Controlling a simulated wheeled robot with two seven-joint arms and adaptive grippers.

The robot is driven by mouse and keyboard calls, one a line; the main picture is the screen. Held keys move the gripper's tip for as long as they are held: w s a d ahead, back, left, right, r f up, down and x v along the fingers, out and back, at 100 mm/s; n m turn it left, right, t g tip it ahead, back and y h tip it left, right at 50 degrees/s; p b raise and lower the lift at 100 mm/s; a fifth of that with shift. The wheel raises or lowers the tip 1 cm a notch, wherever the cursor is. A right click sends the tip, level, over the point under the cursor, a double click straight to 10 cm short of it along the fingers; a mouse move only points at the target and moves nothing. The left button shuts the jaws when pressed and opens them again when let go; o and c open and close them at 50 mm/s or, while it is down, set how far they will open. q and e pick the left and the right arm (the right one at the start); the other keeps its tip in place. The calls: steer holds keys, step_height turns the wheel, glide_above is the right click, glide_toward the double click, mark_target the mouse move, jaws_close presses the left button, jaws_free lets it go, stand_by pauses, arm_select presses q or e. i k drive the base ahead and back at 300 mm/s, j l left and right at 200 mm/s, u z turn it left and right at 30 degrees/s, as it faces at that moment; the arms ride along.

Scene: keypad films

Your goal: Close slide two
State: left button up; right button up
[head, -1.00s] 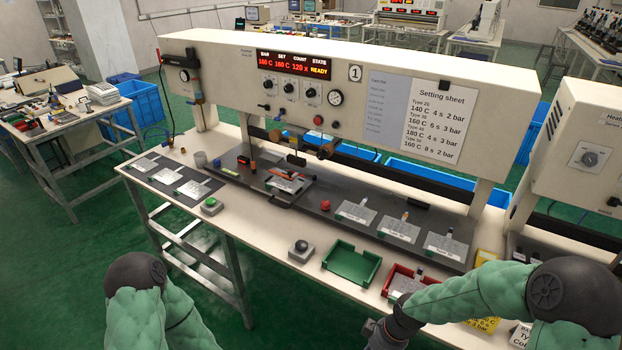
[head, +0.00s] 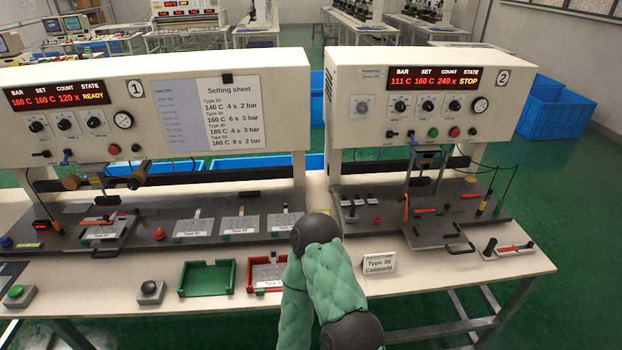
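Station two (head: 440,100), marked with a 2, stands at the right. Its red display reads 111 C, 160 C, 240 x, STOP. Its slide (head: 432,236) is a dark plate below the press head, with its front end sticking out past the front edge of the dark base (head: 375,222). A red-orange upright handle (head: 405,208) stands at its left side and a red-orange bar lies across it. One of my green arms rises at the bottom centre, left of station two. Neither gripper shows in the head view.
Station one (head: 135,105) stands at the left, its display reading READY. A green tray (head: 207,290) and a red tray (head: 252,286) lie at the front edge, the red one partly behind my arm. A card (head: 379,262) stands before station two. A red-handled tool (head: 508,249) lies at right.

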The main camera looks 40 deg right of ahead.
mark_target(434, 229)
steer(key=z, duration=2.35)
